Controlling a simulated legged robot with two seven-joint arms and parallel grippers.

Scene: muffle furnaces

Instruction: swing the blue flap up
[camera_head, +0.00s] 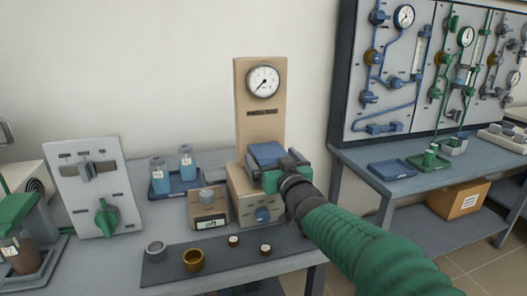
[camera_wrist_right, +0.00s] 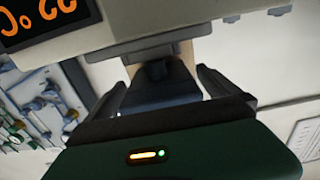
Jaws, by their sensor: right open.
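The blue flap (camera_head: 266,154) sits on top of the beige furnace (camera_head: 240,186), in front of its tall gauge panel, and looks roughly level. My right gripper (camera_head: 285,165) is at the flap's right front side, its green arm coming from the lower right. In the right wrist view the open fingers (camera_wrist_right: 168,80) stand on either side of a dark blue part (camera_wrist_right: 160,92), which looks like the flap. Gaps show beside it, but contact is hard to judge. The gripper hides part of the flap's right edge in the head view. My left gripper is not in view.
A round gauge (camera_head: 263,81) is on the panel behind the flap. A small meter (camera_head: 209,208) and blue-filled bottles (camera_head: 187,162) stand to the left. A dark mat (camera_head: 168,272) with small cups lies in front. A second table (camera_head: 350,160) with a pipe board stands right.

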